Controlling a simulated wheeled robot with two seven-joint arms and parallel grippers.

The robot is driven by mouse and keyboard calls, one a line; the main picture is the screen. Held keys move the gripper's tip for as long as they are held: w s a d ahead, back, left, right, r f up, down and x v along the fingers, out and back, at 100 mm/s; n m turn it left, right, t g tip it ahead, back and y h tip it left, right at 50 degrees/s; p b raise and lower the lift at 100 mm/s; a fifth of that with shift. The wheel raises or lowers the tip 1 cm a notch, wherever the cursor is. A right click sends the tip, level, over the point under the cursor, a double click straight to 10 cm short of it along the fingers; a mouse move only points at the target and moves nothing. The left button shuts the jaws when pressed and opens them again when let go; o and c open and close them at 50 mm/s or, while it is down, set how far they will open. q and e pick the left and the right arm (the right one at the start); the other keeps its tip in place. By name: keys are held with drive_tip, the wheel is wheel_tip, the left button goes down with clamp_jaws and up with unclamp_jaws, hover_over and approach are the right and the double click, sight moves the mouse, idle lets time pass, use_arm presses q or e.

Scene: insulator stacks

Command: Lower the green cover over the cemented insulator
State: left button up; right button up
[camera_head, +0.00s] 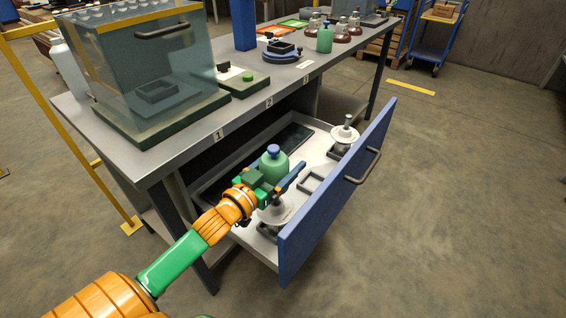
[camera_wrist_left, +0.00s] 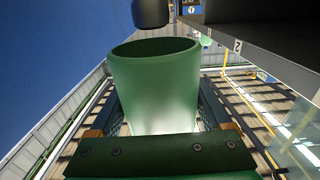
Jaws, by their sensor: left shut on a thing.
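My left gripper (camera_head: 276,180) is shut on the green cover (camera_head: 273,166), which has a dark blue knob on top. The cover is upright over the open drawer. Directly below in the head view is an insulator (camera_head: 276,213) with a white disc, partly hidden by the gripper. I cannot tell the exact gap between cover and insulator. In the left wrist view the green cover (camera_wrist_left: 155,90) stands between the gripper fingers, with a rounded rim and a dark shape above it. My right gripper is not in view.
The drawer's blue front (camera_head: 335,195) rises close to the right of the gripper.

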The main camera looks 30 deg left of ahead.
use_arm(q)
wheel_tip(320, 180, down, 4)
drive_tip(key=shift+f+b, duration=0.15)
drive_tip(key=shift+b, duration=1.05)
wheel_tip(320, 180, down, 4)
drive_tip(key=shift+r+b, duration=0.2)
drive_tip(key=shift+b, duration=1)
drive_tip(key=shift+f, duration=0.4)
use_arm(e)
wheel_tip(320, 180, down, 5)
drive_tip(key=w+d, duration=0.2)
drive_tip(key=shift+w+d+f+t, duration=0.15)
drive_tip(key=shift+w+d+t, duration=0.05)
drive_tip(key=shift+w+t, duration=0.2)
